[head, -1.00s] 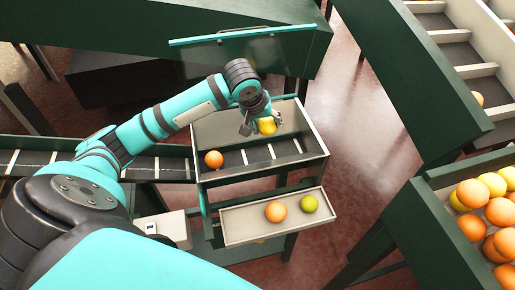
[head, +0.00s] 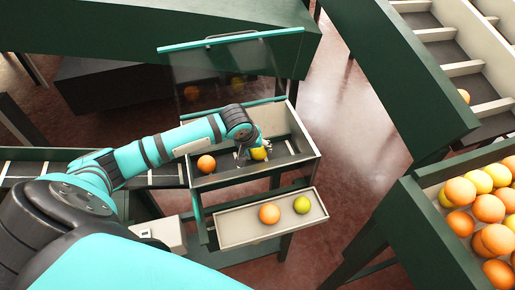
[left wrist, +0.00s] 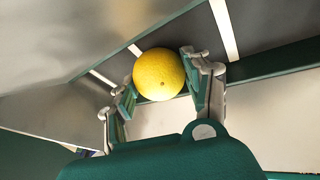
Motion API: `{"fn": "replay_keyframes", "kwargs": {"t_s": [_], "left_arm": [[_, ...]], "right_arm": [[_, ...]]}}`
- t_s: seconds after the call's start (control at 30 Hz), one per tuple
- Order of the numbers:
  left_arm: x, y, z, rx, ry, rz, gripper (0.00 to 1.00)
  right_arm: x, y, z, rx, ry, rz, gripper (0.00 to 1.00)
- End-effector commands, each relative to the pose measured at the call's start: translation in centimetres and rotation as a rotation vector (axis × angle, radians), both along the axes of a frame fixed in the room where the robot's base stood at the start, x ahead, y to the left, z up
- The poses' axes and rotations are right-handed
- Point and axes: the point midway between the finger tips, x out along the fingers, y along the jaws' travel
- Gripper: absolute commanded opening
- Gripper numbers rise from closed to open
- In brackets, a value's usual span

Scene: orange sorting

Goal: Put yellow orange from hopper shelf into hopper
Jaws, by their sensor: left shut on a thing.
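My left gripper (head: 249,152) is shut on a yellow orange (head: 258,154), low inside the hopper (head: 318,157). In the left wrist view, the yellow orange (left wrist: 159,73) sits between the two fingers (left wrist: 160,88), above the dark slatted hopper floor. I cannot tell whether it touches the floor. An orange-coloured fruit (head: 206,163) lies in the hopper's left part. Below the hopper, the hopper shelf (head: 235,239) holds an orange-coloured fruit (head: 269,213) and a yellow-green one (head: 302,205). My right gripper is not in view.
A raised clear lid with a teal edge (head: 285,34) stands behind the hopper. A slatted conveyor (head: 165,178) meets the hopper's left side. At right, a green-sided bin (head: 432,208) holds several orange and yellow fruits, and another slatted chute (head: 425,75) stands behind it.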

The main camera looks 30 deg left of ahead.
Motion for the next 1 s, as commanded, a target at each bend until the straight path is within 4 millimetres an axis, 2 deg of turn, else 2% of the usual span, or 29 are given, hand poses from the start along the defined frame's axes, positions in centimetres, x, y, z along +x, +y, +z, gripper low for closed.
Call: {"fn": "replay_keyframes", "kwargs": {"t_s": [0.1, 0.13, 0.3, 0.67, 0.77, 1.0], "left_arm": [[0.0, 0.0, -0.2, -0.001, -0.001, 0.000, 0.16], [0.0, 0.0, -0.3, -0.001, -0.001, 0.000, 0.52], [0.0, 0.0, -0.3, 0.000, 0.000, 0.000, 0.73], [-0.1, 0.1, 0.3, 0.001, 0.000, 0.001, 0.73], [-0.6, 0.1, 1.5, 0.000, -0.002, 0.000, 0.73], [-2.9, 0.1, 6.2, 0.003, -0.005, -0.001, 0.73]], "right_arm": [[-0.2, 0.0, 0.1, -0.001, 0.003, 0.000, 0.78], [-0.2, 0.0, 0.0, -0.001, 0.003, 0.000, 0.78], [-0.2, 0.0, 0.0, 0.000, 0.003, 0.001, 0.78], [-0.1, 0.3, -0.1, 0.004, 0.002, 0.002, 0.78], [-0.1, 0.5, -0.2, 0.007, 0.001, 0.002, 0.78], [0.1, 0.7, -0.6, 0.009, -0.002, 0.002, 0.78]]}}
